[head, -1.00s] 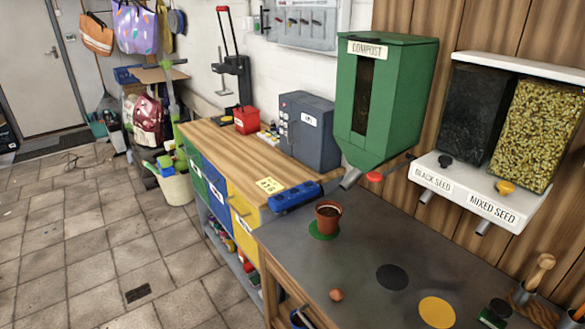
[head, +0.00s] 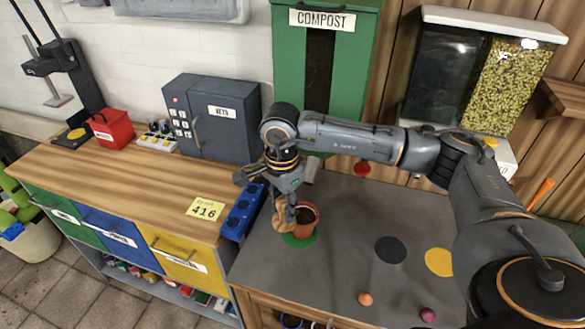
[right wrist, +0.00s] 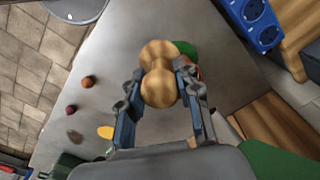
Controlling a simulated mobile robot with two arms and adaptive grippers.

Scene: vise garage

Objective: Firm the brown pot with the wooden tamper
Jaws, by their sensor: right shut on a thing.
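The brown pot (head: 304,219), with dark soil in it, stands upright on a green disc (head: 300,241) on the grey bench. My right gripper (head: 287,209) is shut on the wooden tamper (head: 279,219) at the pot's left side. In the right wrist view the rounded tamper (right wrist: 158,75) sits between the two fingertips. It hides most of the pot there, and only a sliver of the green disc (right wrist: 185,47) shows. I cannot tell whether the tamper touches the pot. My left gripper is not in view.
A blue socket strip (head: 243,210) lies left of the pot. The green compost dispenser (head: 290,70) hangs behind my arm. A black disc (head: 391,250), a yellow disc (head: 438,262), an orange ball (head: 365,299) and a magenta ball (head: 428,315) are on the bench.

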